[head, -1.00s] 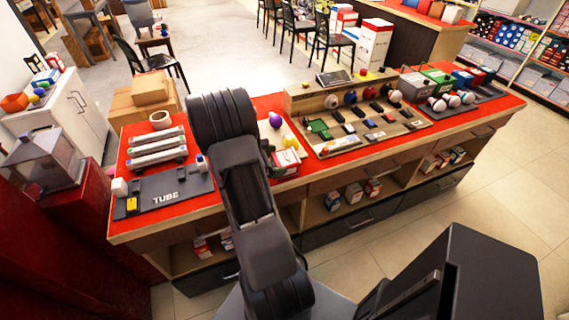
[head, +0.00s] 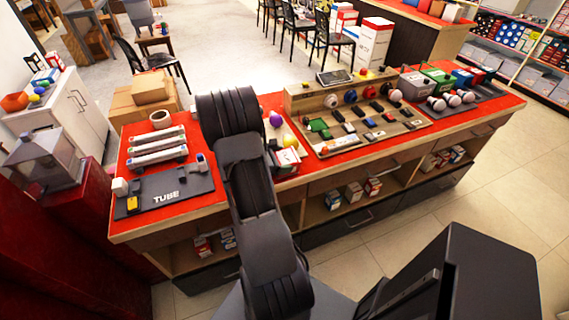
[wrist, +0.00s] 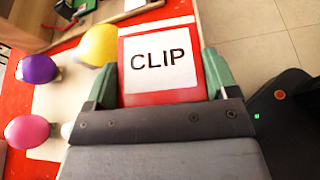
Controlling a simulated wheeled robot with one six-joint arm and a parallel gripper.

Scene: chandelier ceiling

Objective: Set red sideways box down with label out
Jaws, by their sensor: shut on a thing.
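A red box with a white label reading CLIP (wrist: 165,98) fills the upper middle of the wrist view. My gripper (wrist: 158,73) is shut on it, with a green finger on each side. The label faces my wrist camera. In the head view the red and white box (head: 288,161) shows just right of my arm, at the near part of the red counter top (head: 227,200). My arm hides part of it and most of the gripper. I cannot tell whether the box touches the counter.
A wooden sorting tray (head: 400,133) stands to the right. The black TUBE mat (head: 150,207) lies left. Shelves with small boxes (head: 354,193) are below.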

